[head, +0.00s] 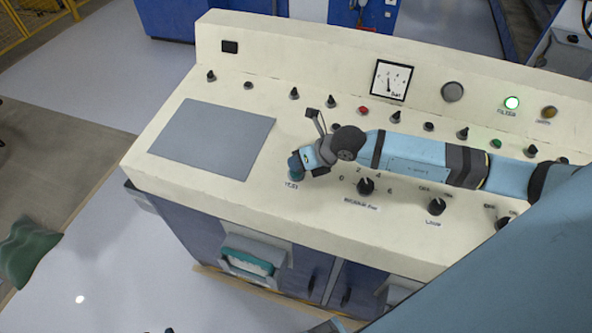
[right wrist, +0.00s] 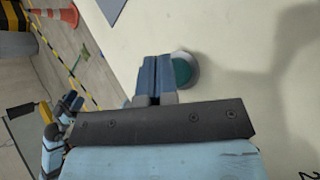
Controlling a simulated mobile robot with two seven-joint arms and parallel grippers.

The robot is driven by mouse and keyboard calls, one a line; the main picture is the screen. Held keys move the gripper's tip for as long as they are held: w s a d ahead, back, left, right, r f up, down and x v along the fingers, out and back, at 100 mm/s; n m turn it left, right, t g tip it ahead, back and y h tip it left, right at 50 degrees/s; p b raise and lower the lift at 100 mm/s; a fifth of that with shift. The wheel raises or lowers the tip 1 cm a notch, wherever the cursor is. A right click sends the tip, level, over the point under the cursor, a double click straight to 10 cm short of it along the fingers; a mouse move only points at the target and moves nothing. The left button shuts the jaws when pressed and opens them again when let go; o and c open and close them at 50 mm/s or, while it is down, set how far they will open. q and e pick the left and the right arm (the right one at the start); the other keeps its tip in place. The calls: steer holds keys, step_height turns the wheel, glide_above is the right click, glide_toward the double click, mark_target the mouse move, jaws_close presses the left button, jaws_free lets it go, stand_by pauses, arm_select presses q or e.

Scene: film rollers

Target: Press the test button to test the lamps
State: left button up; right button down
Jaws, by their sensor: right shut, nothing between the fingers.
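The test button is a round teal button with a grey collar (right wrist: 182,70) in the right wrist view. In the head view it is mostly hidden by my right gripper (head: 295,166), with the TEST label (head: 291,187) just below. My right gripper is shut and empty, its fingertips beside or over the button; I cannot tell whether they touch it. The shut fingers also show in the right wrist view (right wrist: 154,76), just left of the button. The lamps are on the back panel: a green one (head: 512,103) is lit, an amber one (head: 549,112) looks dim.
The cream console (head: 230,70) carries a grey flat panel (head: 212,137), a gauge (head: 391,80), and several knobs, among them a dial (head: 366,186) close to my right forearm. A red button (head: 363,110) sits further back. Blue cabinets with handles are below.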

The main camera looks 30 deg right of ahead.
mark_target(296, 173)
steer(key=shift+f+b, duration=0.3)
steer(key=shift+f, duration=0.2)
steer(key=shift+r, duration=0.15)
stand_by(0.4)
steer(key=shift+r+p, duration=0.7)
steer(key=shift+r, duration=0.05)
steer(key=shift+s+a+r+p, duration=0.1)
steer(key=shift+a+r+p, duration=0.05)
steer(key=shift+r+p, duration=0.95)
steer(key=shift+s+a+r+p, duration=0.1)
steer(key=shift+r+p, duration=0.6)
steer(key=shift+r, duration=0.75)
